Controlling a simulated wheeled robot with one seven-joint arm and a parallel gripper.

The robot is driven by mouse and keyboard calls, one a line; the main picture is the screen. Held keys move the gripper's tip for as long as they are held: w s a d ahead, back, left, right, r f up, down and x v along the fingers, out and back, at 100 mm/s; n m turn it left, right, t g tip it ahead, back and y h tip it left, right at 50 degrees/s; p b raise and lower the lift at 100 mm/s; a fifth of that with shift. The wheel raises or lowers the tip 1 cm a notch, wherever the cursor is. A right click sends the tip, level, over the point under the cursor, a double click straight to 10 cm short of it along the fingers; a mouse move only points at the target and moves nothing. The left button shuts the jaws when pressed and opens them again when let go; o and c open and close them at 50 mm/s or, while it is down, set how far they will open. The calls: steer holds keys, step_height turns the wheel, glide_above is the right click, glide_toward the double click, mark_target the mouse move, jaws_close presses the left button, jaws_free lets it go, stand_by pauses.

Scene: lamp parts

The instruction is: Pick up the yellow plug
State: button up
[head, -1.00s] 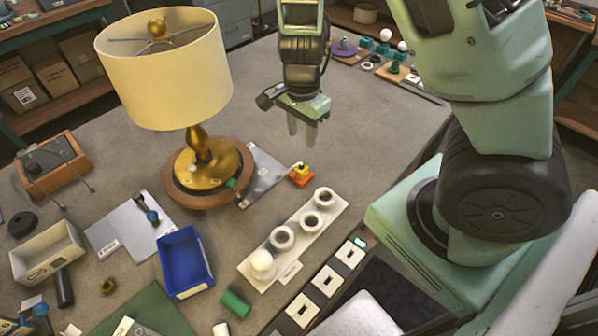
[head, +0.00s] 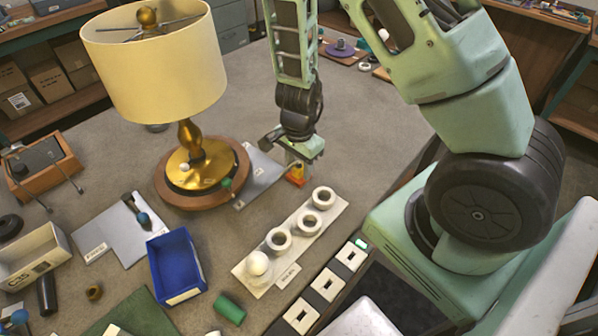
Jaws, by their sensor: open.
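The yellow plug (head: 293,168) sits on an orange-red base (head: 297,181) on the grey table, right of the lamp's wooden foot. My gripper (head: 297,172) points down right over the plug, its fingers around or in front of it. The gripper hides much of the plug, and I cannot tell whether the fingers touch it. The jaws are open. The lamp (head: 190,160) stands to the left with its cream shade and brass stem.
A white rack with several round sockets (head: 324,198) and a white ball (head: 257,263) lies in front of the plug. Table behind the gripper is clear.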

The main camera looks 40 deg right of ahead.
mark_target(299, 164)
jaws_close()
step_height(299, 164, up, 10)
steer(key=p, duration=0.3)
steer(key=shift+f+p, duration=0.1)
steer(key=shift+p, duration=0.2)
